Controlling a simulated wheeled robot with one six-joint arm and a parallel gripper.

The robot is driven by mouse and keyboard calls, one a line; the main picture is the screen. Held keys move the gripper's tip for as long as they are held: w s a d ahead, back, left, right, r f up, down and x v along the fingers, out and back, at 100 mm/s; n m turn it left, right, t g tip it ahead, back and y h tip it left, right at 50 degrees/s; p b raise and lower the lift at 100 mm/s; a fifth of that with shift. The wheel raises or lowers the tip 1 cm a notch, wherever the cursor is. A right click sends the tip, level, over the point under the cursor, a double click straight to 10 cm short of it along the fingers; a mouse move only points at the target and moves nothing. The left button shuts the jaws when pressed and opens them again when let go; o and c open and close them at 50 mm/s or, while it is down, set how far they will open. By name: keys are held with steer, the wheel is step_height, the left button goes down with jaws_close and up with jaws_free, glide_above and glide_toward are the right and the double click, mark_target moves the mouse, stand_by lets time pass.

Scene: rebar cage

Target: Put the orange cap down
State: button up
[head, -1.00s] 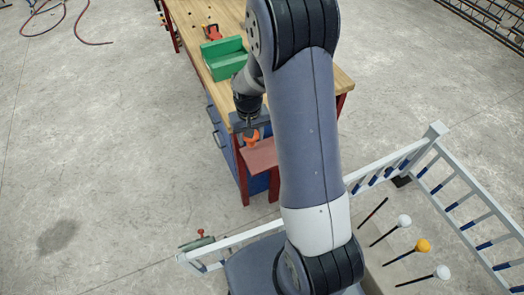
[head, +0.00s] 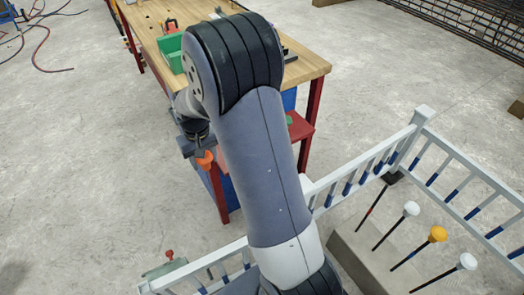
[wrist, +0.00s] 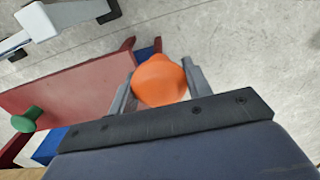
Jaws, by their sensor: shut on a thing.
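The orange cap (head: 205,160) is between the fingers of my gripper, beside the front end of the workbench. In the wrist view, the rounded orange cap (wrist: 160,80) sits between the two grey fingers of my gripper (wrist: 160,88), which is shut on it. The cap is held in the air, with a red shelf (wrist: 75,85) below and to its left. A green cap (wrist: 27,120) stands on that shelf. My arm hides part of the shelf and bench in the head view.
The wooden workbench (head: 305,69) carries a green bin (head: 170,52). A white railing (head: 395,150) stands at right. Inside it, rebars rise from a concrete block (head: 350,255), some with white caps (head: 411,208) and one with a yellow-orange cap (head: 438,233). Left floor is mostly clear.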

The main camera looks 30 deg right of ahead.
mark_target(207, 164)
steer(key=f+b, duration=0.2)
steer(key=f, duration=0.1)
steer(key=f+b, duration=0.1)
steer(key=b, duration=0.1)
steer(key=shift+w+d+f, duration=0.15)
steer(key=shift+w+d, duration=0.2)
steer(key=shift+w, duration=0.05)
steer(key=w+d+r+m+p, duration=0.5)
steer(key=d+r+m+p, duration=0.15)
steer(key=d+r, duration=0.3)
steer(key=shift+n, duration=0.25)
steer(key=f, duration=0.7)
steer(key=d+f, duration=0.1)
steer(key=f, duration=0.3)
steer(key=shift+b, duration=0.4)
steer(key=shift+f, duration=0.1)
steer(key=o, duration=0.9)
steer(key=shift+o, duration=0.2)
step_height(207, 164, up, 12)
steer(key=p, duration=0.1)
